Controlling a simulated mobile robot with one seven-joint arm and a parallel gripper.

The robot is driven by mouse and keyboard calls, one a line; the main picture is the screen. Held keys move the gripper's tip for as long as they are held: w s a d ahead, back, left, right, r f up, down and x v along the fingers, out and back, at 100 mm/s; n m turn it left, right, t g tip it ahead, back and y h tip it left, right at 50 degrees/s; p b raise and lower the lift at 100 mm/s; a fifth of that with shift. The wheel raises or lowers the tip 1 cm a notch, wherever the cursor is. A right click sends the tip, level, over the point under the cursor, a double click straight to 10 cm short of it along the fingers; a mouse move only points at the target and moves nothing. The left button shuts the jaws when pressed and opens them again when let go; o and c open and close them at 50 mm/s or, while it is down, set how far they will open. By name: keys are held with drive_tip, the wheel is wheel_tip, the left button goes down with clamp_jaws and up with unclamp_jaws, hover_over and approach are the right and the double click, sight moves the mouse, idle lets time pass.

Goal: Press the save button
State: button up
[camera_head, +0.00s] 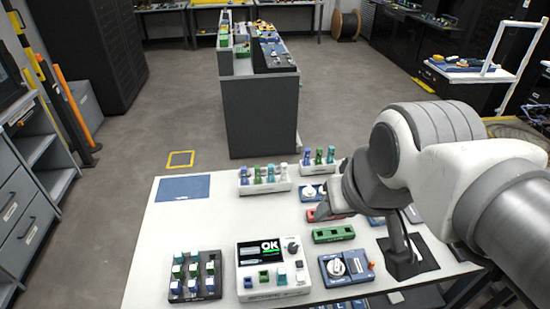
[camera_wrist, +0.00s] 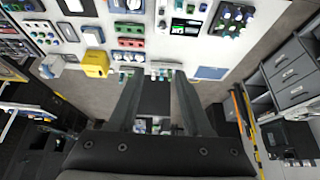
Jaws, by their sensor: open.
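Which one is the save button is too small to read. In the wrist view the same device's screen (camera_wrist: 187,27) shows at the top, beyond the fingers. My gripper (camera_wrist: 158,78) is open and empty, its two dark fingers apart. In the head view my gripper is partly hidden by my arm, behind and right of the device, apart from it.
A dark tray (camera_head: 196,292) of coloured caps stands left of the device. A blue box with a round dial (camera_head: 337,267) stands right of it. A green block (camera_head: 333,233) and white racks (camera_head: 265,186) lie behind. The table's left side is clear around a blue mat (camera_head: 183,188).

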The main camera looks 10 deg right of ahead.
clamp_jaws()
idle(1.4)
